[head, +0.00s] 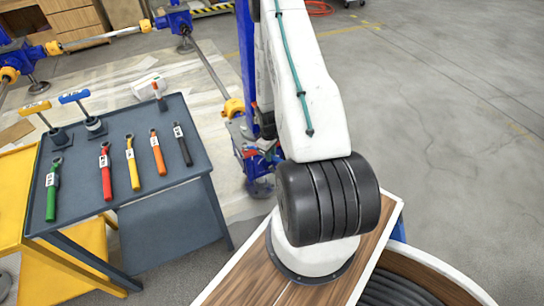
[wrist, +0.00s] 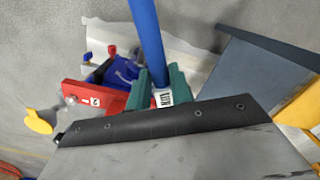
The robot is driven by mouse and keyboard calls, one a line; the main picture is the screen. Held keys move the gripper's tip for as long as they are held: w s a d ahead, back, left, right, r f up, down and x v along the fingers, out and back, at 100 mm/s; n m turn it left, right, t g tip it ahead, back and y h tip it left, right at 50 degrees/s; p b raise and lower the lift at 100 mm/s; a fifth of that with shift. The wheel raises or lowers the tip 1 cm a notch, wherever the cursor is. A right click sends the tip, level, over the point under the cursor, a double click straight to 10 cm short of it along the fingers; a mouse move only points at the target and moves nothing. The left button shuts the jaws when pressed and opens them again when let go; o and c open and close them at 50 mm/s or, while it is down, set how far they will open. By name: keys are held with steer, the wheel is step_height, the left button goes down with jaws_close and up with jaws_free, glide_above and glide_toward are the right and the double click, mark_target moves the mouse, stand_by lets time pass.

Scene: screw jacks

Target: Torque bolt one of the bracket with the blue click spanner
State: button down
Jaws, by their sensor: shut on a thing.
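The blue spanner (wrist: 148,40) has a long round handle with a white label that runs up out of the wrist view. My gripper (wrist: 160,90) has green fingers shut around it near the label. The spanner's working end is hidden. A red bracket (wrist: 100,97) with a pale round bolt head and a white mark lies left of my fingers, in front of a blue jack part. I cannot tell whether the spanner touches the bracket. In the head view, my arm hides my gripper and the spanner; a blue jack with red parts (head: 262,152) stands behind it.
A dark grey table (head: 160,200) holds green, red, yellow, orange and black spanners and upright T-handled tools. A yellow cart (head: 18,190) adjoins it. In the wrist view, a yellow knob (wrist: 38,122) is at left and a dark tabletop (wrist: 265,65) at right. Open floor lies at right in the head view.

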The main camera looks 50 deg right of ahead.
steer(key=shift+s, duration=0.15)
stand_by(0.3)
steer(key=shift+s, duration=0.25)
steer(key=shift+f, duration=0.85)
stand_by(0.5)
steer(key=w+a+m, duration=0.4)
steer(key=a+m, duration=0.5)
steer(key=a, duration=0.2)
steer(key=shift+w+m, duration=0.2)
steer(key=shift+m, duration=0.2)
stand_by(1.5)
